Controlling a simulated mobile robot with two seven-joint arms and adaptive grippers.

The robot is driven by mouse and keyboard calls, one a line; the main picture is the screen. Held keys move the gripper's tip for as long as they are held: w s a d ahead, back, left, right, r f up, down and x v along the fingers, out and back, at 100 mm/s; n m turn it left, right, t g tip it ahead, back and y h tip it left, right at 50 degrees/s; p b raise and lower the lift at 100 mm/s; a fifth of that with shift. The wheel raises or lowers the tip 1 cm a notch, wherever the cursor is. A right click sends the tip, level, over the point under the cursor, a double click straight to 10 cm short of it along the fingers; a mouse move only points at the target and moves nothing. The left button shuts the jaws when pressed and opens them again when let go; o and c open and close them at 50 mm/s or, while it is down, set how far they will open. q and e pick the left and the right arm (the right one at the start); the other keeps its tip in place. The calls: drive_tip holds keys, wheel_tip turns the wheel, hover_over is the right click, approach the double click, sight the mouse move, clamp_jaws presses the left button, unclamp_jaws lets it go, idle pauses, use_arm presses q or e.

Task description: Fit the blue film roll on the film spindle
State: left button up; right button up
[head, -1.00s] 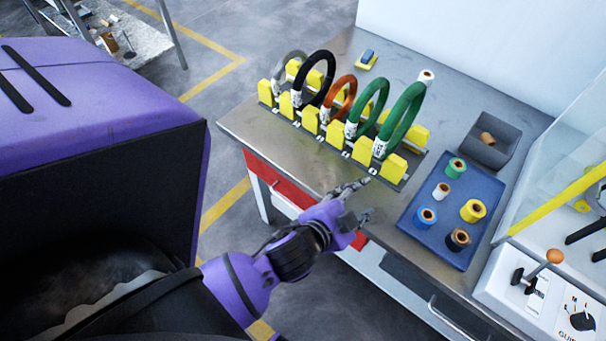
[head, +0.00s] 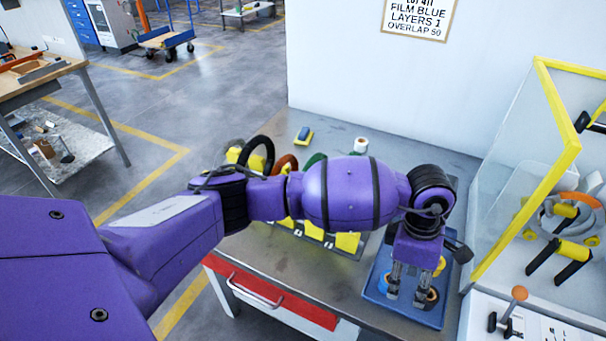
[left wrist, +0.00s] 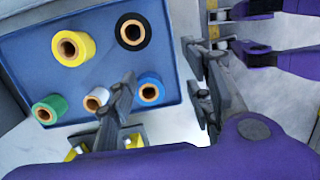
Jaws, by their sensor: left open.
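The blue film roll (left wrist: 150,90) stands upright with its brown core upward, near the edge of the blue tray (left wrist: 185,20) in the left wrist view. In the head view it is partly hidden behind my fingers, its blue side (head: 382,284) just showing. My left gripper (head: 407,292) points down over the tray, open and empty. In the left wrist view its fingers (left wrist: 163,92) appear on either side of the blue roll; I cannot tell whether they touch it. I cannot clearly make out the film spindle in the machine (head: 568,222) at the right. My right gripper is not seen.
In the tray also stand yellow (left wrist: 73,45), black (left wrist: 132,32), green (left wrist: 50,110) and white (left wrist: 97,100) rolls close by. My left arm covers much of the coil rack (head: 313,231). A yellow-framed clear guard (head: 515,165) rises right of the tray.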

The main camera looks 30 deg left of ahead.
sight(383, 283)
use_arm(q)
drive_tip(key=shift+t+y, duration=0.4)
drive_tip(key=shift+y, duration=0.4)
drive_tip(key=w+a+f, duration=0.1)
drive_tip(key=f, duration=0.1)
drive_tip(key=w+a+f, duration=0.1)
drive_tip(key=f, duration=0.1)
drive_tip(key=w+a+f, duration=0.1)
drive_tip(key=f, duration=0.1)
drive_tip(key=shift+a+f, duration=0.2)
drive_tip(key=shift+f, duration=0.1)
drive_tip(key=shift+r, duration=0.1)
drive_tip(key=c, duration=1.1)
